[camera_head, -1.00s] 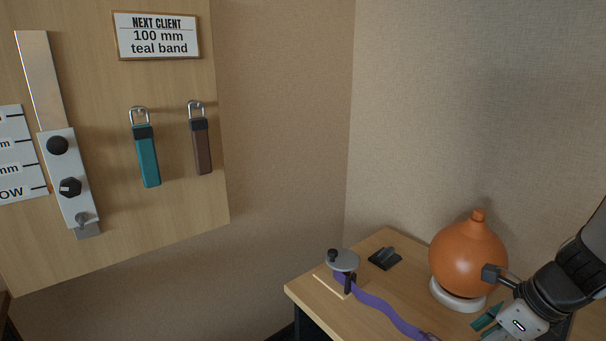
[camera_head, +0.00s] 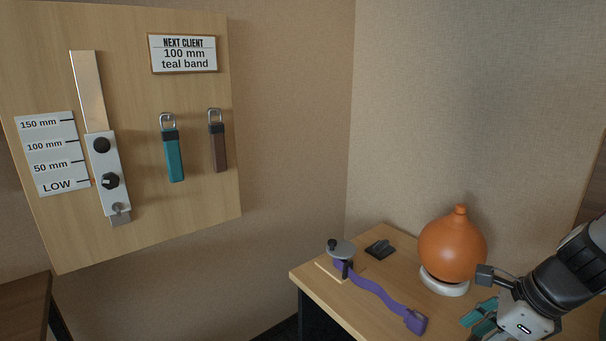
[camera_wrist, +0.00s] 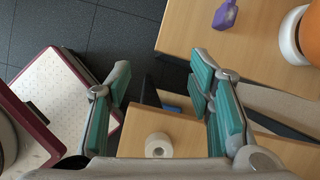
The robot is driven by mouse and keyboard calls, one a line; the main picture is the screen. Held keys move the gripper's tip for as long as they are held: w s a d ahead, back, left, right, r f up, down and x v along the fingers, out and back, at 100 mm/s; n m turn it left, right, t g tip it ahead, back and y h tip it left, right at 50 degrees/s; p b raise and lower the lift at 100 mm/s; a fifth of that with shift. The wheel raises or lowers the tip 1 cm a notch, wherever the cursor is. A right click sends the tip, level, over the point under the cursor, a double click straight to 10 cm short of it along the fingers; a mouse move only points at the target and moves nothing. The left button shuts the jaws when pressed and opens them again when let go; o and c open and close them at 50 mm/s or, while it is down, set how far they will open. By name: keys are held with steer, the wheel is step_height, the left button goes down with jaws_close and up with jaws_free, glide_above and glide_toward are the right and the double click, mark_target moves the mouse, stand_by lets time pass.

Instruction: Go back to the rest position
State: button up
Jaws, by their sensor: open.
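My gripper (camera_wrist: 163,95) is open in the wrist view, its two teal-padded fingers wide apart with nothing between them. In the head view my gripper (camera_head: 478,317) shows at the lower right, in front of the wooden table and the orange gourd-shaped vessel (camera_head: 452,245). A teal band (camera_head: 173,155) and a brown band (camera_head: 218,149) hang from hooks on the wooden panel (camera_head: 140,30). Beside them is a slider plate (camera_head: 107,175) with knobs, next to a scale label (camera_head: 52,153). A sign (camera_head: 183,54) reads "NEXT CLIENT 100 mm teal band".
A purple strap (camera_head: 380,290) runs from a small round-topped clamp (camera_head: 341,252) across the table (camera_head: 320,292). In the wrist view a white roll (camera_wrist: 158,145) sits on a wooden surface below, and a dark tiled floor (camera_wrist: 100,35) shows.

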steer(key=s+a+r+n+p, duration=0.35)
steer(key=r+n, duration=0.25)
steer(key=r, duration=0.2)
steer(key=s+a+r+n+p, duration=0.3)
steer(key=a+r+n+p, duration=0.2)
steer(key=r, duration=0.3)
steer(key=s+a+r+n+h+p, duration=0.2)
steer(key=s+r+n+p, duration=0.7)
steer(key=s+r+n, duration=0.5)
step_height(320, 180, up, 2)
steer(key=shift+a+r+t+h+p, duration=0.1)
steer(key=shift+a+t+h+p, duration=0.25)
steer(key=shift+h, duration=0.15)
